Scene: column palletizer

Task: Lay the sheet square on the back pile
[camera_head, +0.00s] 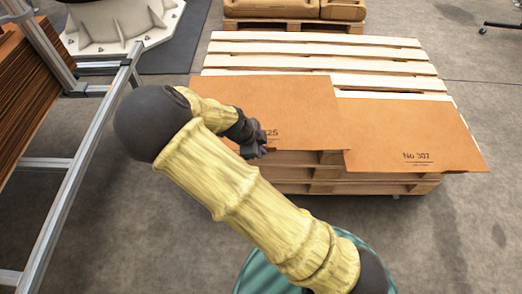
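A brown sheet (290,100) with a printed number ending in "25" lies over the left front of a wooden pallet stack (320,62). A second brown sheet (405,132), marked "No 307", lies to its right and juts past the stack's front and right edges. The two sheets meet or slightly overlap; I cannot tell which is higher. My gripper (258,148) is at the front edge of the left sheet, by its printed number. My arm hides part of that sheet's left side. The fingers are small and dark, so their opening and any hold are unclear.
A metal frame (72,170) with a pile of brown sheets (22,100) stands at the left. A white bolted base (120,28) is behind it. Another pallet (290,25) with brown packages (270,8) stands at the back. Grey floor is free at the right.

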